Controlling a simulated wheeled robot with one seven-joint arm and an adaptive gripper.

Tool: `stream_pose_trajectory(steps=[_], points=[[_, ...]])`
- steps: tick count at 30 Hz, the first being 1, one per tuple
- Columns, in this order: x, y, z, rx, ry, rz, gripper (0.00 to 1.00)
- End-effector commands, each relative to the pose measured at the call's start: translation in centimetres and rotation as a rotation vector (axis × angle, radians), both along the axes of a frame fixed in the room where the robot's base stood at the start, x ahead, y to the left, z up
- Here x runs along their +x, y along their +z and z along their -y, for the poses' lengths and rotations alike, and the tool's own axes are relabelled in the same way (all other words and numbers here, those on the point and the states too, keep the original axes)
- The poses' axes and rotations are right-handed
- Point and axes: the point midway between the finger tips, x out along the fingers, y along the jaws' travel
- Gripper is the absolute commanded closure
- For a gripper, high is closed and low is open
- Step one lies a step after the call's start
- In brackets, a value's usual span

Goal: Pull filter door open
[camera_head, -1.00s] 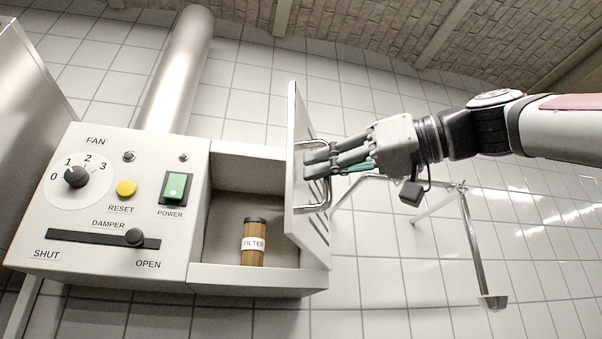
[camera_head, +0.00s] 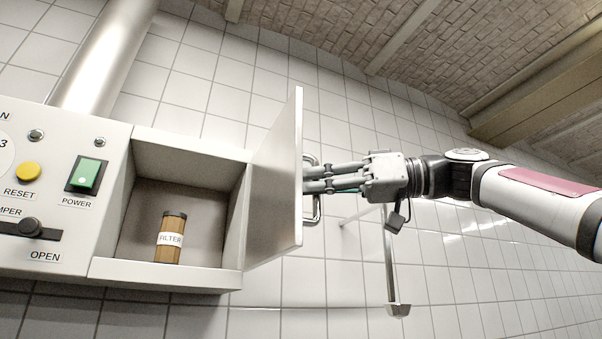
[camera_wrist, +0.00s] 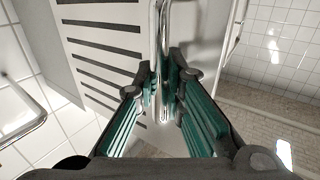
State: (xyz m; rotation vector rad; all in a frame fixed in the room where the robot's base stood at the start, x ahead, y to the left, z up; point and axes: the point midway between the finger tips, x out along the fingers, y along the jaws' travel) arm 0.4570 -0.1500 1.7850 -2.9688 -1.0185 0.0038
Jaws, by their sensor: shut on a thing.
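The filter door (camera_head: 275,178) stands wide open, swung out to the right of the filter compartment (camera_head: 180,200). Its inner face shows in the head view. My gripper (camera_head: 312,180) is at the door's outer side, shut on the metal bar handle (camera_head: 315,207). In the wrist view the handle (camera_wrist: 160,40) runs between the two green-padded fingers (camera_wrist: 165,108), and the slotted outer face of the door (camera_wrist: 100,50) is close by. A brown filter (camera_head: 170,238) with a black cap and a white label stands upright inside the compartment.
The control panel (camera_head: 50,250) with a green power switch (camera_head: 86,174), yellow reset button (camera_head: 28,171) and damper slider (camera_head: 30,227) is left of the compartment. A silver duct (camera_head: 105,60) rises behind. A metal rail (camera_head: 388,260) stands below my arm.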

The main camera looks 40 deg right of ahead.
Motion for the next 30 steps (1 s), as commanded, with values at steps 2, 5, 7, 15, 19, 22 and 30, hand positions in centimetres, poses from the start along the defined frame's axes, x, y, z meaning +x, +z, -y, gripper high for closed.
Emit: stream_pose_trajectory(steps=[2, 5, 7, 15, 19, 22, 30], points=[[-0.26, 0.11, 0.4, 0.002, 0.002, 0.001, 1.0], [-0.29, 0.1, 0.66, 0.003, 0.002, 0.002, 1.0], [-0.3, 0.09, 0.74, 0.002, 0.002, 0.002, 1.0], [-0.3, 0.09, 0.79, 0.002, 0.001, 0.002, 1.0], [-0.29, 0.09, 0.78, 0.002, 0.001, 0.002, 0.74], [-0.25, 0.07, 0.77, 0.002, 0.0, 0.002, 0.69], [-0.34, 0.05, 0.88, 0.0, 0.0, 0.002, 0.69]])
